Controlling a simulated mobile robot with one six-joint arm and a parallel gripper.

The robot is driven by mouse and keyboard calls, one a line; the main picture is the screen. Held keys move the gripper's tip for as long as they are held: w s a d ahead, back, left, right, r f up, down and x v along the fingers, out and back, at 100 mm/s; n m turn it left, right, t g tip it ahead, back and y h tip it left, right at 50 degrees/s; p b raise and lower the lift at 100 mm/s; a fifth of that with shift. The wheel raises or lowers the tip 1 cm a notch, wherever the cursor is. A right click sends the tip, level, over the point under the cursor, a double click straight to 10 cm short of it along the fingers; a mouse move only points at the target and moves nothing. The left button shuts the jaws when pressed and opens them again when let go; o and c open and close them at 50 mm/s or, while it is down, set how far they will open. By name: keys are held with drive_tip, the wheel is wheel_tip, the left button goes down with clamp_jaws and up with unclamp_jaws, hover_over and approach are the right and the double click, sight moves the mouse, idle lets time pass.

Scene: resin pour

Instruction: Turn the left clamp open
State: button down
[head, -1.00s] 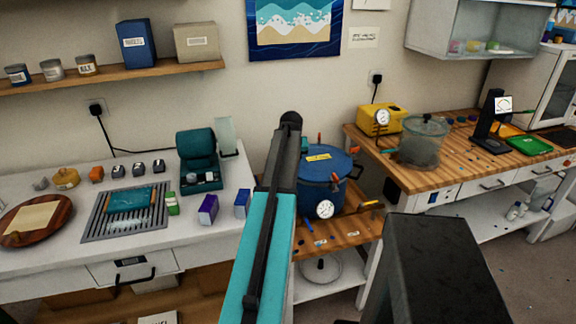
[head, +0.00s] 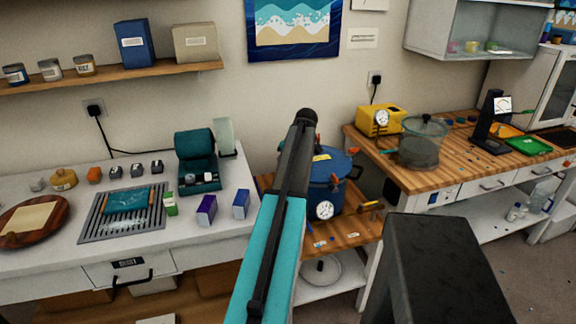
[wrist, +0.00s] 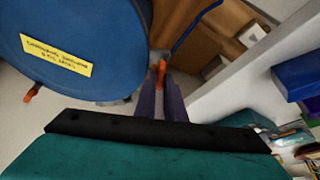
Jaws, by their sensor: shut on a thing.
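The blue pressure pot (head: 326,195) stands on a low wooden stand, partly covered by my arm in the head view. In the wrist view its round blue lid (wrist: 75,45) carries a yellow label (wrist: 57,55). My arm hides this side of the pot in the head view.
The white bench (head: 60,262) on the left holds a grille, a teal case (head: 198,160) and small boxes. The wooden bench (head: 455,165) on the right holds a clear chamber (head: 420,145) and a yellow pump (head: 380,118). A gauge (head: 324,210) fronts the pot.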

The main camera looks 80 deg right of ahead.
drive_tip(key=shift+w+a+f, duration=0.1)
drive_tip(key=shift+w+a, duration=0.05)
drive_tip(key=shift+w, duration=0.05)
drive_tip(key=c, duration=1.8)
unclamp_jaws()
drive_tip(key=shift+c, duration=0.2)
drive_tip(key=shift+s, duration=0.1)
drive_tip(key=shift+r, duration=0.2)
drive_tip(key=shift+s+r, duration=0.3)
drive_tip(key=shift+r, duration=0.1)
drive_tip(key=b+v, duration=0.2)
drive_tip(key=v, duration=1)
drive_tip(key=shift+a+r, duration=0.15)
drive_tip(key=shift+r, duration=0.1)
drive_tip(key=shift+w, duration=0.1)
